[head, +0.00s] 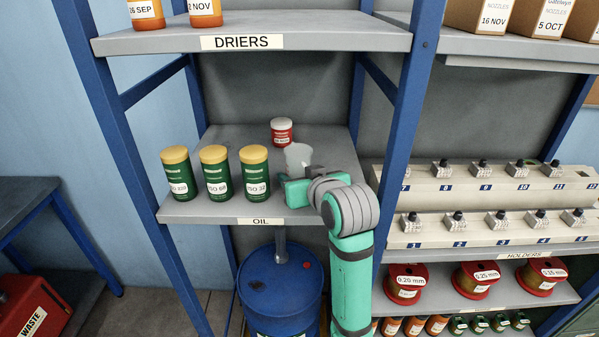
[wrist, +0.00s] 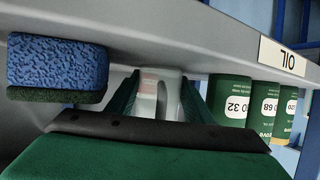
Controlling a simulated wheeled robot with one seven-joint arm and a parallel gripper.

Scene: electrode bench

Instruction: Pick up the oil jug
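The oil jug, a pale translucent vessel (head: 298,157), stands on the shelf marked OIL (head: 180,209), right of the green cans. My gripper (head: 298,190) is at the shelf's front edge, just in front of the jug, and hides its lower part. In the wrist view, which shows the shelf upside down, the jug (wrist: 158,88) appears between the two green fingers of my gripper (wrist: 160,98). The fingers are spread apart, one to each side. Whether they touch the jug is not clear.
Several green cans with yellow lids (head: 214,173) stand left of the jug. A red jar with a white lid (head: 282,132) stands behind it. In the wrist view a blue block (wrist: 57,62) sits close by on the shelf. A blue drum (head: 281,290) stands below.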

